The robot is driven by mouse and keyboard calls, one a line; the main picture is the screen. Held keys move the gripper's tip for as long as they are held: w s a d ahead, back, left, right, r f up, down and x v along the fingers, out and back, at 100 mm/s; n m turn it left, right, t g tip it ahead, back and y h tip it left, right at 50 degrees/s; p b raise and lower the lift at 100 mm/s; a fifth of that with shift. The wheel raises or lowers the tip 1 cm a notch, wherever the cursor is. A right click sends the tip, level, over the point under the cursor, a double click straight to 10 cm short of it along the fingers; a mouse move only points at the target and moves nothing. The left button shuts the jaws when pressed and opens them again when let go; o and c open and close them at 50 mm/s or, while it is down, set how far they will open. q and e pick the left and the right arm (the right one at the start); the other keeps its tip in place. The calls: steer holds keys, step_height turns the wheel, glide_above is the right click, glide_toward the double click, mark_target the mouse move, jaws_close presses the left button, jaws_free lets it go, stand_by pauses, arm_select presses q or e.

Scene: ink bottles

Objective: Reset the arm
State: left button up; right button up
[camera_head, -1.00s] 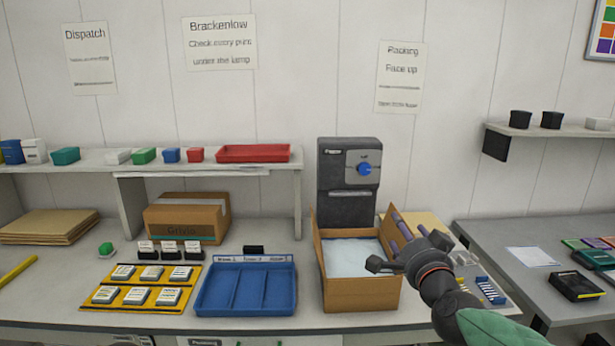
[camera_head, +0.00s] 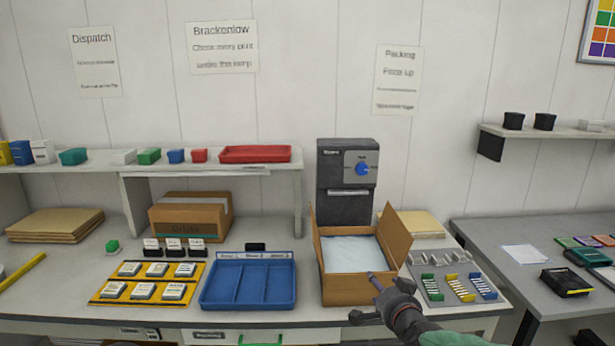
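My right gripper (camera_head: 364,298) is in the camera_head view, in front of the lower right of the open cardboard box (camera_head: 345,290). Its fingers are spread apart, with nothing between them. My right arm comes in from the bottom right with a green link. My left gripper is not in view.
A blue divided tray (camera_head: 248,301) and a yellow mat (camera_head: 124,291) with several white-labelled blocks lie left of the box. A grey rack (camera_head: 432,295) with coloured strips lies to its right. A dark machine (camera_head: 344,207) stands behind the box. A second table (camera_head: 520,277) is at right.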

steer(key=s+a+f+n+g+p, duration=0.1)
steer(key=s+f+g, duration=0.15)
steer(key=f, duration=0.65)
steer(key=s+a+f+n+g+y+p, duration=0.15)
steer(key=s+f, duration=0.25)
steer(key=f, duration=0.6)
steer(key=s+a+f+n+g+h, duration=0.1)
steer(key=s+f+g, duration=0.2)
steer(key=f, duration=0.6)
steer(key=s+a+f+n+g+p, duration=0.1)
steer(key=s+f+g, duration=0.1)
steer(key=s+f, duration=0.3)
steer(key=s+a+f+g+y+p, duration=0.1)
steer(key=s+f, duration=0.4)
steer(key=s, duration=0.5)
steer(key=s+a+f+n+g+y+p, duration=0.1)
steer(key=s+f+g, duration=0.3)
steer(key=s, duration=0.4)
steer(key=shift+s+a+f+n, duration=0.2)
steer(key=shift+a+f+n, duration=0.2)
steer(key=shift+a, duration=0.5)
